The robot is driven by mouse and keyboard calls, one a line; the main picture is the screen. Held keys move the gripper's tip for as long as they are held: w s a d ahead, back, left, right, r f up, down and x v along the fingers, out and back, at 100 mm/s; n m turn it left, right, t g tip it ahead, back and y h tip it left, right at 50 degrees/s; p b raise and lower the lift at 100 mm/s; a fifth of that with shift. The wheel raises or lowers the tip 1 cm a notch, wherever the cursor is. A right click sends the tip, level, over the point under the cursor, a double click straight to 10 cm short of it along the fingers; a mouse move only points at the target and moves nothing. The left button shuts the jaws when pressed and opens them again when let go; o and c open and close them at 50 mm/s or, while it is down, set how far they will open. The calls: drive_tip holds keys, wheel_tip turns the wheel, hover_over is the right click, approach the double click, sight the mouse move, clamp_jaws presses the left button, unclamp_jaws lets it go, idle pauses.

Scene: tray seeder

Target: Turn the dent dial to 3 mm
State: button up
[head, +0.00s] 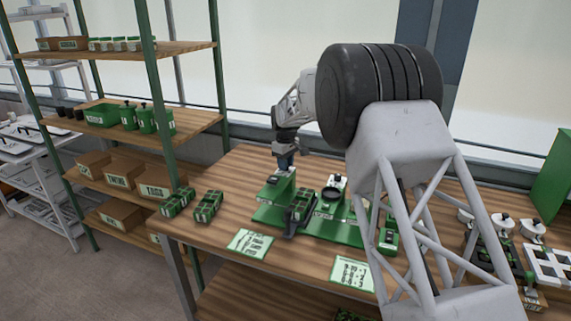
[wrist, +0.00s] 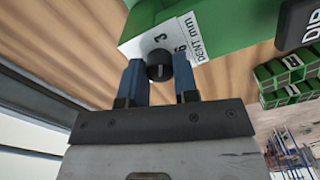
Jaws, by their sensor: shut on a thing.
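The dent dial (wrist: 158,66) is a small black round knob on the end of a green housing (wrist: 150,28) in the wrist view. A white plate (wrist: 183,40) beside it reads "DENT mm", with a 3 and a 6 near the knob. A short pale mark shows on the knob, but I cannot tell which number it points to. My gripper (wrist: 159,78) is shut on the dial, with one blue finger on each side. In the head view my gripper (head: 284,163) is at the top of the green seeder (head: 330,228), and the dial is hidden.
Green seed trays (head: 208,206) lie on the wooden table (head: 195,228) left of the seeder. Printed cards (head: 250,243) lie at its front. My arm hides part of the table's right side.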

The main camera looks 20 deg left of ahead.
drive_tip(key=o, duration=0.9)
drive_tip(key=shift+o, duration=0.2)
drive_tip(key=shift+r, duration=3.9)
